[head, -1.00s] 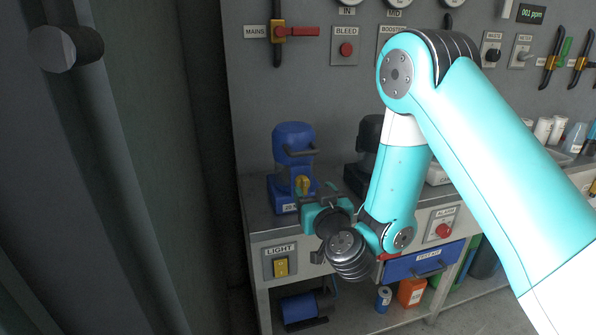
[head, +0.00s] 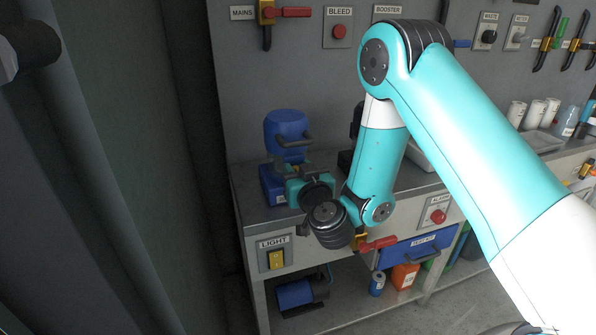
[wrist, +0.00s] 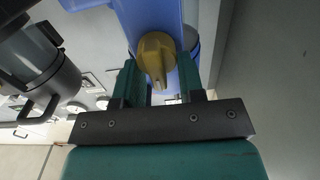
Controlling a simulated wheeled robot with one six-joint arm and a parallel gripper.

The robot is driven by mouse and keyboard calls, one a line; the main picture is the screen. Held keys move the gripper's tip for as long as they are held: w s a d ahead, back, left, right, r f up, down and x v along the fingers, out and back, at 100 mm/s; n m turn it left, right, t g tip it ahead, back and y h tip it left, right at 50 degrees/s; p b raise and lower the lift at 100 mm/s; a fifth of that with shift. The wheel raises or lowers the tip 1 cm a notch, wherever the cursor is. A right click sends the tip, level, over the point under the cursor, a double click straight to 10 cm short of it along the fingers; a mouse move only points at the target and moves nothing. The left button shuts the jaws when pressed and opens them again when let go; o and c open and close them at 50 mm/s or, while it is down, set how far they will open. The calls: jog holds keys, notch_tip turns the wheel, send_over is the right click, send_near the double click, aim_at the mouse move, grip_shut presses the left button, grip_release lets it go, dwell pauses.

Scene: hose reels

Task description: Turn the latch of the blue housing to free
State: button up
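The blue housing (head: 287,132) stands upright on the left end of the bench, with a dark handle on its side. My gripper (head: 284,169) is right in front of its lower part and hides the latch in the head view. In the wrist view, the yellow latch (wrist: 157,55) sits on the blue housing (wrist: 188,12), its narrow end pointing down towards my gripper. The two teal fingers of my gripper (wrist: 158,78) are apart, one on each side of the latch. I cannot tell whether either finger touches it.
A dark housing (wrist: 40,65) with a handle stands beside the blue one. Below the bench edge are the LIGHT switch (head: 276,259), a red-handled valve (head: 378,243) and a blue drawer (head: 420,250). The wall above carries the MAINS lever (head: 267,22) and BLEED button (head: 339,32).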

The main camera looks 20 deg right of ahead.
jog(key=shift+m, duration=0.3)
jog(key=m, duration=0.4)
jog(key=d+m+b, duration=0.1)
jog(key=m, duration=0.3)
jog(key=f+m, duration=0.1)
jog(key=m, duration=0.3)
jog(key=shift+d+f+m+b, duration=0.1)
jog(key=shift+d+m+b, duration=0.2)
jog(key=shift+m+b, duration=0.1)
jog(key=shift+f+m+b, duration=0.15)
jog(key=shift+m+b, duration=0.25)
jog(key=shift+m, duration=0.75)
jog(key=shift+f+m+b, duration=0.1)
jog(key=shift+m+b, duration=0.3)
jog(key=shift+m, duration=0.75)
jog(key=o, duration=0.9)
jog(key=shift+s, duration=0.1)
